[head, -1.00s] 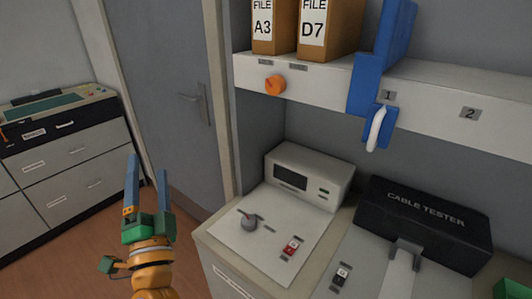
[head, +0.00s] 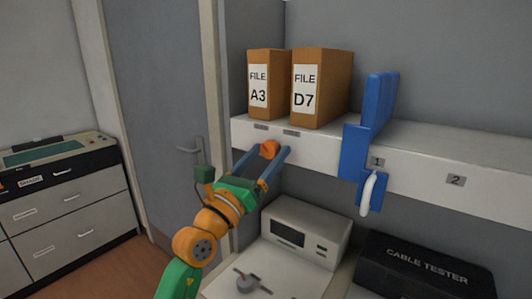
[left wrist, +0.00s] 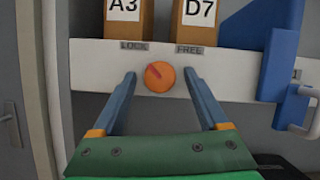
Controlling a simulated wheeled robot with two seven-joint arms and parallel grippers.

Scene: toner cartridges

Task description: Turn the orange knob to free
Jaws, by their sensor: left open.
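The orange knob (head: 270,149) is on the front edge of the white shelf, below the files. In the left wrist view the knob (left wrist: 159,77) has a red mark pointing to the upper left, toward the LOCK label (left wrist: 134,46). The FREE label (left wrist: 189,50) is to its upper right. My left gripper (head: 263,153) is open, with one blue finger on each side of the knob. In the left wrist view a gap shows between the knob and each finger. My right gripper is not in view.
Files A3 (head: 266,86) and D7 (head: 320,86) stand on the shelf (head: 412,178) above the knob. A blue holder with a white handle (head: 368,194) is to the right. A grey device (head: 305,232) and a black cable tester (head: 420,268) sit below.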

